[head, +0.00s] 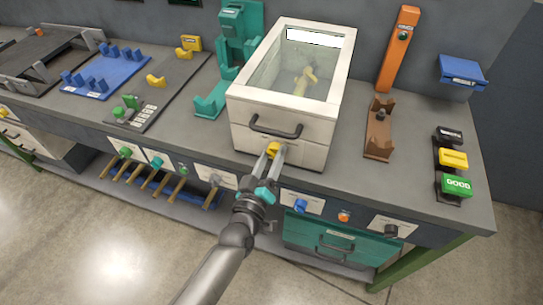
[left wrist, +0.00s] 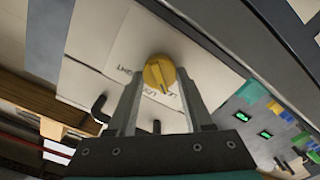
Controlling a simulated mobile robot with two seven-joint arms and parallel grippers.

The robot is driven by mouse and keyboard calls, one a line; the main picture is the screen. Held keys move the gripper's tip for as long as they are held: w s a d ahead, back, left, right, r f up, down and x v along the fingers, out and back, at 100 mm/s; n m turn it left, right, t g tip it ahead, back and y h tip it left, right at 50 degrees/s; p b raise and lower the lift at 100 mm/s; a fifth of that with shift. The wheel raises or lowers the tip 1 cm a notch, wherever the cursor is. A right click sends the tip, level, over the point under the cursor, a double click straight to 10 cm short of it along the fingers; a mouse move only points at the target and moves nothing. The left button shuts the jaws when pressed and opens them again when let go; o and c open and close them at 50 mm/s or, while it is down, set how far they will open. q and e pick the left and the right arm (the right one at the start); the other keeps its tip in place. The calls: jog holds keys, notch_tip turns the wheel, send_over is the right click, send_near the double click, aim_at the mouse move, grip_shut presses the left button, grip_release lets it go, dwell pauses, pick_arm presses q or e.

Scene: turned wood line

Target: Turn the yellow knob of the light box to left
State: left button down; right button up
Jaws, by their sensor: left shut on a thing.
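The light box (head: 245,108) is a pale box with a glass top on the workbench, with a dark handle (head: 276,130) on its front. The yellow knob (head: 273,149) sits on the front panel below the handle. The left wrist view shows the yellow knob (left wrist: 158,70) face on, with a raised ridge across it and a printed label beside it. My left gripper (head: 271,152) reaches up from below and is shut on the knob, with one finger on each side. The fingers hide part of the knob in the head view. My right gripper is not in view.
Inside the box lies a yellow object (head: 304,80). Below the bench edge are a blue knob (head: 300,205), an orange button (head: 343,216), a dark knob (head: 390,231) and a green drawer (head: 322,241). A brown stand (head: 379,140) is at right. The floor in front is clear.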

pick_arm(q)
jog(key=shift+c, duration=1.5)
grip_release()
jog(key=shift+s, duration=0.15)
jog(key=v, duration=1.5)
jog(key=shift+p, duration=0.45)
jog(key=s+a+f+m+g+y+b, duration=0.1)
jog(key=s+a+f+g, duration=0.15)
jog(key=f, duration=0.65)
jog(key=s+a+f+m+g+y+b, duration=0.1)
jog(key=s+a+f+m+g, duration=0.15)
jog(key=f, duration=0.75)
jog(key=s+a+f+m+g+y+b, duration=0.1)
jog(key=s+f+g, duration=0.2)
jog(key=f, duration=0.6)
jog(key=s+a+f+m+g+y+b, duration=0.1)
jog(key=s+a+f+g, duration=0.3)
jog(key=s+f, duration=0.3)
jog(key=s+a+f+g+y+b, duration=0.1)
jog(key=s+a+f+g, duration=0.3)
jog(key=s+f, duration=0.4)
jog(key=s, duration=0.4)
jog(key=shift+m+y+b, duration=0.3)
jog(key=shift+m+b, duration=0.05)
jog(key=shift+b, duration=0.05)
